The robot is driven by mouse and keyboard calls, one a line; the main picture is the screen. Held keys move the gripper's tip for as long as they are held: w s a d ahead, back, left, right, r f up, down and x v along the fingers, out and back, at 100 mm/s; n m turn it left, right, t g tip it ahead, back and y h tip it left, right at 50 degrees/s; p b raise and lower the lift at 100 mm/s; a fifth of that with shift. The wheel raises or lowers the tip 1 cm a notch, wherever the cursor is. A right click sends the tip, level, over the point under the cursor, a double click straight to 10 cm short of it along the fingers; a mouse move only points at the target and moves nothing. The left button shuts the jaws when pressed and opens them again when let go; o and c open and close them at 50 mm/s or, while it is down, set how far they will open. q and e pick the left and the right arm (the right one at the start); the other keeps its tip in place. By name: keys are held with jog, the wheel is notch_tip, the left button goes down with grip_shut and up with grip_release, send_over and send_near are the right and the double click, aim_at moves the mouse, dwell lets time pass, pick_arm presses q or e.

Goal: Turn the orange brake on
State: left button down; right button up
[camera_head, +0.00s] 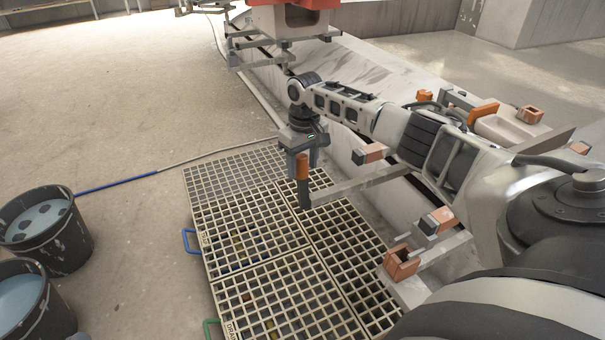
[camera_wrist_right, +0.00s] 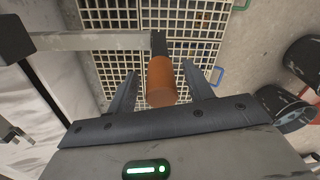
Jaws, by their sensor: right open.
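The orange brake appears to be the upright orange grip (camera_head: 302,168) on a dark lower piece at the end of a grey bar, over the floor grates. My right gripper (camera_head: 304,158) points down at it, with a finger on either side. In the right wrist view the orange grip (camera_wrist_right: 160,82) stands between the open fingers of my right gripper (camera_wrist_right: 161,76), with visible gaps on both sides. I cannot tell whether the brake is on or off. My left gripper is not in view.
Grey bars end in orange-and-dark blocks (camera_head: 370,153) and an orange open box (camera_head: 402,263) to the right. Tan floor grates (camera_head: 250,225) lie below. Two dark buckets (camera_head: 62,255) of pale liquid stand at left. A hose (camera_head: 120,183) crosses open floor.

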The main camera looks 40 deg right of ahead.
jog(key=shift+f, duration=0.65)
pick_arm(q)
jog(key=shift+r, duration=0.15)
pick_arm(e)
grip_shut()
jog(key=shift+w+d, duration=0.25)
jog(key=shift+w, duration=0.4)
jog(key=shift+w+d+g+b, duration=0.1)
jog(key=shift+w+g+b, duration=0.05)
jog(key=shift+g+b, duration=0.25)
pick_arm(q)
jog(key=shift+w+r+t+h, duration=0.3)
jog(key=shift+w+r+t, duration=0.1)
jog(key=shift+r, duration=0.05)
pick_arm(e)
jog(key=shift+f+g, duration=0.1)
jog(key=shift+g, duration=0.2)
